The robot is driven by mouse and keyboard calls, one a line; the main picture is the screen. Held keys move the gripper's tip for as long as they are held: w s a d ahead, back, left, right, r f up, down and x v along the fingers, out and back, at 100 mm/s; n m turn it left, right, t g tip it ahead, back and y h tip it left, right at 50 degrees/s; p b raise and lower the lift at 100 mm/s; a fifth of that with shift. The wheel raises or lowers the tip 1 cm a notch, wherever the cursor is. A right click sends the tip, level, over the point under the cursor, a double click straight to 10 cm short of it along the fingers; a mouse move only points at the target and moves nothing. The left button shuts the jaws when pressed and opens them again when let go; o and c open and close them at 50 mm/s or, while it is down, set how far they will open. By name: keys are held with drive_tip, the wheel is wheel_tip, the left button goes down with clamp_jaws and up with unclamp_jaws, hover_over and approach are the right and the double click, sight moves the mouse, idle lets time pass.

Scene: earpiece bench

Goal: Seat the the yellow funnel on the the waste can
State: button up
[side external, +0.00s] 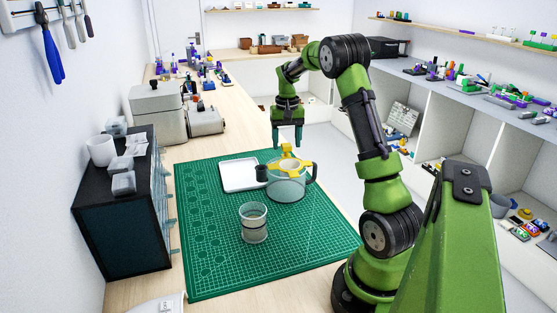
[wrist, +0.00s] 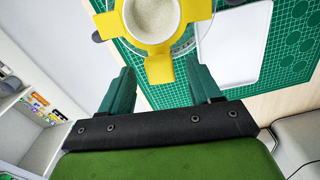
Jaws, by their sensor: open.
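The yellow funnel (side external: 289,166), with a pale round bowl and flat yellow tabs, sits on the mouth of a wide clear jug (side external: 286,188) with a dark handle. In the wrist view the funnel (wrist: 159,66) shows one tab pointing in between my fingers. My gripper (side external: 287,146) is open and just above the funnel's far side, its fingers (wrist: 160,72) on either side of that tab with gaps. A smaller clear container (side external: 253,224) with a pale band stands in front of the jug. I cannot tell for sure which vessel is the waste can.
A white tray (side external: 240,174) lies on the green cutting mat (side external: 215,255), left of the jug. A dark cabinet (side external: 120,215) with small boxes and grey machines (side external: 160,112) stand along the left. The mat's front and left are mostly clear.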

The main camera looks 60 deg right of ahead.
wheel_tip(320, 180, up, 16)
drive_tip(key=s+a+f+n+t, duration=0.1)
drive_tip(key=a+f+n+t, duration=0.2)
drive_tip(key=a, duration=1.6)
drive_tip(key=s+a+f+n+t+y, duration=0.1)
drive_tip(key=s+a+n+t, duration=0.1)
drive_tip(key=s+a, duration=0.3)
drive_tip(key=s+a+n+t+y, duration=0.1)
drive_tip(key=s+a, duration=0.4)
drive_tip(key=a, duration=0.7)
drive_tip(key=shift+f+n+t, duration=0.35)
drive_tip(key=shift+n+t, duration=0.05)
drive_tip(key=shift+t, duration=0.2)
drive_tip(key=shift+w, duration=0.1)
